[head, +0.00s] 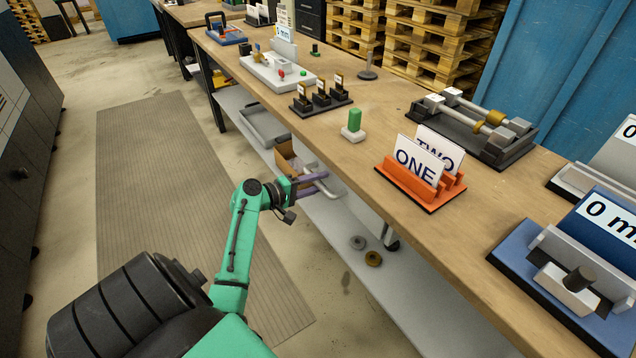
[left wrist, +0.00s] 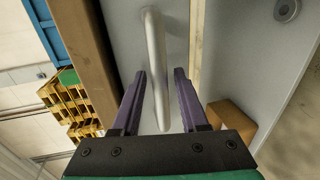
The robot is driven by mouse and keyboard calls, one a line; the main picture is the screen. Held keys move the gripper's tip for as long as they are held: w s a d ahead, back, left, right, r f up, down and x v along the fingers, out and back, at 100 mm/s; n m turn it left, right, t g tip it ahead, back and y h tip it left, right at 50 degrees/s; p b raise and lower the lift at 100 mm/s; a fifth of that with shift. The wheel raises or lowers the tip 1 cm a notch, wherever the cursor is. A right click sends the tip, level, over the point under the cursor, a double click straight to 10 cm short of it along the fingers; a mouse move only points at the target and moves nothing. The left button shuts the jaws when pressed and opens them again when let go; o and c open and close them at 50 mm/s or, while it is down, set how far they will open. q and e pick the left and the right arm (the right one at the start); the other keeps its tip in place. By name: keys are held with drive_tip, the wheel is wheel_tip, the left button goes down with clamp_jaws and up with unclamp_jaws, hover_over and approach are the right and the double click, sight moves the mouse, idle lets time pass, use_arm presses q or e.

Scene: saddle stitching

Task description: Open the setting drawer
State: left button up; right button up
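A pale grey drawer front (left wrist: 125,35) sits under the wooden table top in the left wrist view. Its light grey bar handle (left wrist: 157,60) runs lengthwise between the two purple fingers of my left gripper (left wrist: 160,75). The fingers are open, with a small gap showing on each side of the bar. In the head view my left gripper (head: 318,184) reaches in under the table's front edge, at the handle (head: 335,188). Most of the drawer is hidden there by the table top. My right gripper is out of view.
The workbench (head: 400,240) carries an orange card holder (head: 420,190), a green-topped block (head: 353,126) and several fixtures. A cardboard box (head: 284,158) and two rings (head: 366,250) are on the lower shelf (head: 400,310). The mat-covered floor (head: 150,180) left of the bench is clear.

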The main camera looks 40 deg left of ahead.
use_arm(q)
clamp_jaws()
drive_tip(key=shift+f, duration=0.1)
idle(1.1)
